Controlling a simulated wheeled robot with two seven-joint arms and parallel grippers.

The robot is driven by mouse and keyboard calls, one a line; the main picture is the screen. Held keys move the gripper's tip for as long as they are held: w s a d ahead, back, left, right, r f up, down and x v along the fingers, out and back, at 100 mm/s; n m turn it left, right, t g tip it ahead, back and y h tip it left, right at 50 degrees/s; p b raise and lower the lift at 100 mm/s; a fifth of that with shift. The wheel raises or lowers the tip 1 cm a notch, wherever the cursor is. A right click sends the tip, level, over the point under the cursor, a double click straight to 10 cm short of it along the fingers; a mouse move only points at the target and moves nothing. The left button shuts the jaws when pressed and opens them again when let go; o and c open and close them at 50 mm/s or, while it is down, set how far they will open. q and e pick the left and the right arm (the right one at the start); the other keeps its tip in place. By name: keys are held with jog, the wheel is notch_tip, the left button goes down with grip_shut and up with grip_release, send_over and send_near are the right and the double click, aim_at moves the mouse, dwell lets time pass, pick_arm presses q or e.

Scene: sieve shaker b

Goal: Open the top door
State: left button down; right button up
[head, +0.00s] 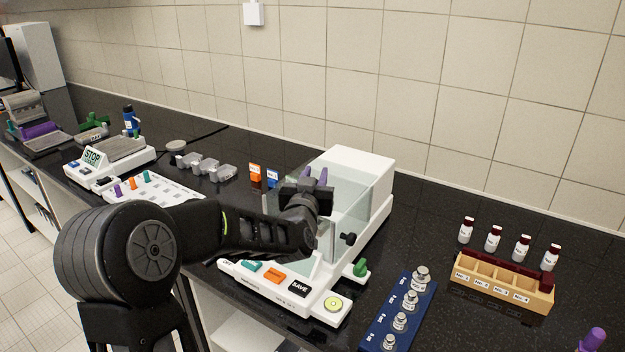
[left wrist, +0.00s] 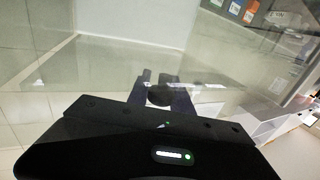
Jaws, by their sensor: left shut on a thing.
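A white balance-like instrument (head: 357,160) with clear glass walls stands on the dark counter in the head view. My left arm reaches over it from the left, and my left gripper (head: 314,183) is at the top of the glass. In the left wrist view the left gripper (left wrist: 161,88) is shut on a dark round knob (left wrist: 160,97), with clear glass around it. In the head view my gripper hides this knob and part of the glass top. Another black knob (head: 347,239) shows on the glass side. My right gripper is not in view.
A blue weight rack (head: 385,326) and a wooden vial holder (head: 503,291) stand to the right, with several red-capped vials behind the holder. Orange and blue boxes (head: 256,174) are behind my arm. A tiled wall (head: 430,90) closes the back.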

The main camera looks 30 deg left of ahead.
pick_arm(q)
jog(key=c, duration=1.2)
grip_release()
jog(key=shift+s, duration=0.1)
jog(key=shift+s+d, duration=0.15)
jog(key=shift+s, duration=0.1)
jog(key=shift+b+v, duration=1.05)
jog(key=shift+v, duration=2.5)
jog(key=shift+o, duration=0.3)
